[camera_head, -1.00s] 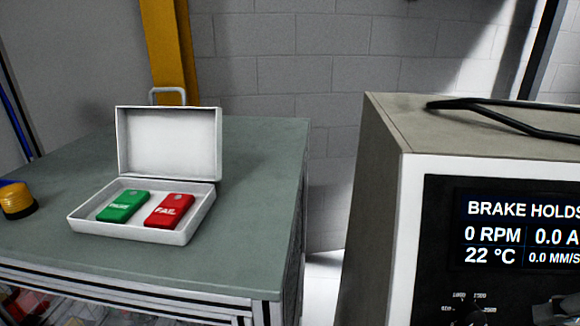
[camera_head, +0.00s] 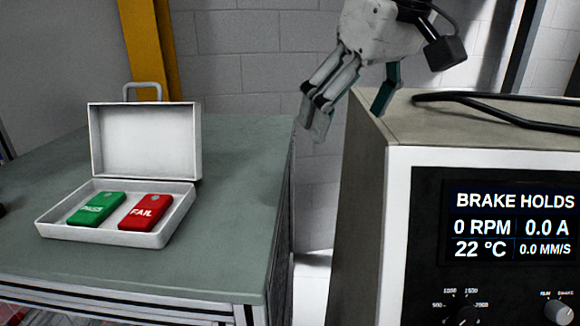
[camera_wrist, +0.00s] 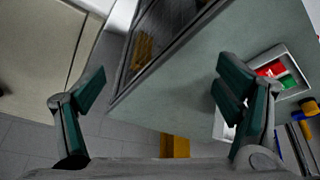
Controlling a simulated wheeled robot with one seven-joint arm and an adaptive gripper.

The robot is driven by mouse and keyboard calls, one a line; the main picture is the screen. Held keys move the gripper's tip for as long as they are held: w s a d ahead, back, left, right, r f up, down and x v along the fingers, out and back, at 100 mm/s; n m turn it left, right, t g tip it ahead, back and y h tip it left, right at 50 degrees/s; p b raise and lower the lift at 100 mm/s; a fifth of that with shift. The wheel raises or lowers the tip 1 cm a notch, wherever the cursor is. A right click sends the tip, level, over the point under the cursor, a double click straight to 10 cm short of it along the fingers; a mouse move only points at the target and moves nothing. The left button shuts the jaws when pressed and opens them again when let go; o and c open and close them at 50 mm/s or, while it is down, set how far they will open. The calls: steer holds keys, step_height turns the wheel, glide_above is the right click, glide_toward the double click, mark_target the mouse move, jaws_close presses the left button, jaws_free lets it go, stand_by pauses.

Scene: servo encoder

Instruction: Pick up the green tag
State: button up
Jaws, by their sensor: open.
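The green tag (camera_head: 96,209) lies flat in the left part of an open white case (camera_head: 98,234) on the table, beside a red FAIL tag (camera_head: 145,212). My gripper (camera_head: 348,114) hangs in the air to the right of the table, above the gap before the grey machine. It is open and empty, well apart from the case. In the wrist view my gripper (camera_wrist: 160,95) has its fingers spread wide. The green tag (camera_wrist: 289,82) shows there at the right, beyond the right finger, which partly covers the case.
The grey table (camera_head: 235,190) has clear surface right of the case. The case's raised lid (camera_head: 146,142) stands behind the tags. A large machine (camera_head: 365,200) with a screen and a black handle stands at the right. A yellow-black object (camera_wrist: 308,107) shows near the case.

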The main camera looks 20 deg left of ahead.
steer(key=a+r+n+g+y, duration=0.15)
steer(key=a+n, duration=0.35)
steer(key=a, duration=1.2)
steer(key=n+g+b, duration=0.2)
steer(key=n+g, duration=0.1)
steer(key=n, duration=0.3)
glide_toward(99, 205)
steer(key=shift+s+a+f+h+p, duration=0.1)
steer(key=shift+a+f+h+p, duration=0.2)
steer(key=shift+a+f, duration=0.75)
steer(key=x, duration=0.1)
steer(key=p+x, duration=0.1)
steer(key=x, duration=0.2)
steer(key=shift+s+d+f, duration=0.2)
steer(key=shift+d+f, duration=0.05)
steer(key=shift+f, duration=0.05)
steer(key=shift+a+f, duration=0.2)
steer(key=shift+f, duration=0.35)
steer(key=c, duration=0.9)
